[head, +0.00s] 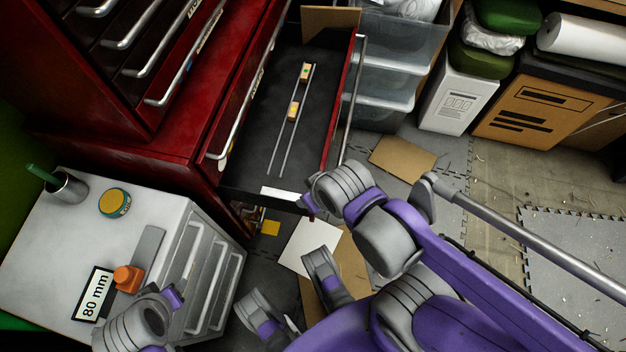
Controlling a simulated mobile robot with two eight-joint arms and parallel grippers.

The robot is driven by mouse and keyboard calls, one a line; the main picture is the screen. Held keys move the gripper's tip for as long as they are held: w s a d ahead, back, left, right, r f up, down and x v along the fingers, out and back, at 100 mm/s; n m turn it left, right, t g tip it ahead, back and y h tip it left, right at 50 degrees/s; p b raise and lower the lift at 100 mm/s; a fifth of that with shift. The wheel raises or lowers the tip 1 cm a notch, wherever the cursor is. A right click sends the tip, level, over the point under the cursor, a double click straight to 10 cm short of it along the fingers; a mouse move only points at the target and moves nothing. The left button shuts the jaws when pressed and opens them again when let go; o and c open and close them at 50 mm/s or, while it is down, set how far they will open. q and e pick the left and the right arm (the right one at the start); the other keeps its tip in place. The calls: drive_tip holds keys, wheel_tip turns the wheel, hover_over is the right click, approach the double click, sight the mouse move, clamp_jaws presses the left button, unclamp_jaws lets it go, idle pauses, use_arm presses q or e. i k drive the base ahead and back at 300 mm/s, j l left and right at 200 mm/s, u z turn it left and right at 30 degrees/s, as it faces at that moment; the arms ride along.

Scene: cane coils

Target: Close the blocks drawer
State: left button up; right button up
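The drawer (262,125) is pulled far out of the red cabinet (180,165). Its dark floor carries small wooden blocks (293,110) and two thin rods (297,130). Its red front panel (340,105) with a long silver handle (352,100) faces right, away from the cabinet. My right gripper (309,205) is by the drawer's near front corner, below the handle's lower end; contact is unclear. My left gripper (174,298) is low at the left, over the white drawer unit and away from the drawer. I cannot make out either gripper's finger gap.
A white drawer unit (60,250) at lower left holds a cup (67,187), a yellow tin (114,203), an orange item (127,278) and an "80 mm" sign (93,294). Clear bins (390,75) stand beyond the drawer front. Cardboard (403,158) and a white sheet (308,247) lie on the floor.

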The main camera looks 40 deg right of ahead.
sight(272, 155)
drive_tip(key=k+l+z, duration=0.1)
drive_tip(key=z, duration=0.3)
drive_tip(key=l+z, duration=0.2)
drive_tip(key=z, duration=0.15)
drive_tip(key=k+l+z, duration=0.1)
drive_tip(key=z, duration=0.3)
drive_tip(key=l+u, duration=0.45)
drive_tip(key=u, duration=0.2)
drive_tip(key=i, duration=0.05)
